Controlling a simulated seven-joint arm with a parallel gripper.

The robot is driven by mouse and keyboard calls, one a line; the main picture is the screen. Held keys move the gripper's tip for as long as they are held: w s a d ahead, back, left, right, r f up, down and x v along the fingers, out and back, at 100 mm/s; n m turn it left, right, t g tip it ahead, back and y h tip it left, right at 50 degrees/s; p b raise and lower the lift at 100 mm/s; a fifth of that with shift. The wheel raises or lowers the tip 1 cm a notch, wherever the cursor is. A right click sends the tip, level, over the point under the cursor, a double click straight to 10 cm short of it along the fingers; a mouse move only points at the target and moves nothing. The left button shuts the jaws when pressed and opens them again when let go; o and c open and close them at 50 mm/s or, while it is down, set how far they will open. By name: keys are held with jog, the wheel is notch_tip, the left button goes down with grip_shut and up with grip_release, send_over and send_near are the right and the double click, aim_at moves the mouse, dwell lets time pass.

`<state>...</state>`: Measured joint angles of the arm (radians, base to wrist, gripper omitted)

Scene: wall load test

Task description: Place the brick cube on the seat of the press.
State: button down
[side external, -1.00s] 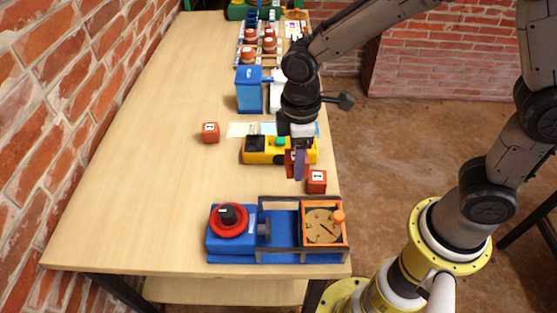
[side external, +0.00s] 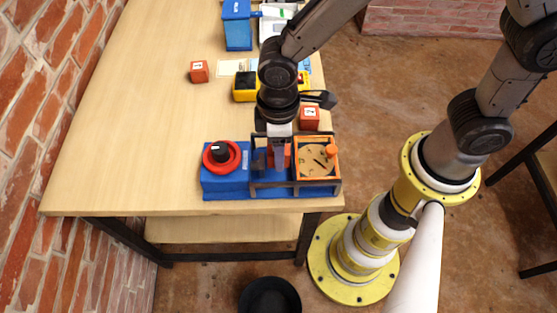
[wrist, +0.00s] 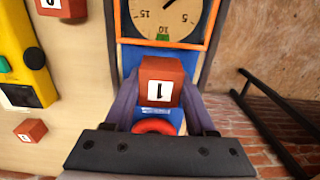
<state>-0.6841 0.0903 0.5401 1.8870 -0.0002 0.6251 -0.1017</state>
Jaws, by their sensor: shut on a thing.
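My gripper (side external: 279,165) is shut on a red brick cube (wrist: 161,80), which has a white label marked 1. It holds the cube over the middle of the press, between the red-ringed knob and the orange-framed dial. The press has a blue base (side external: 226,185), a red ring (side external: 221,156) with a black knob at left, and a round dial (side external: 316,161) at right. In the side view the fingers largely hide the cube and the seat. In the wrist view the cube hides part of the blue bed; I cannot tell whether it touches the seat.
Two other labelled red cubes stand behind the press, one near the table's right edge (side external: 310,119) and one farther left (side external: 199,72). A yellow device (side external: 245,88) and a blue box (side external: 237,25) stand farther back. The table left of the press is clear.

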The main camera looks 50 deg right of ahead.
jog(key=shift+f, duration=2.45)
jog(key=shift+f, duration=0.15)
jog(key=shift+c, duration=1.1)
grip_release()
notch_tip(320, 180, up, 12)
jog(key=shift+r, duration=0.25)
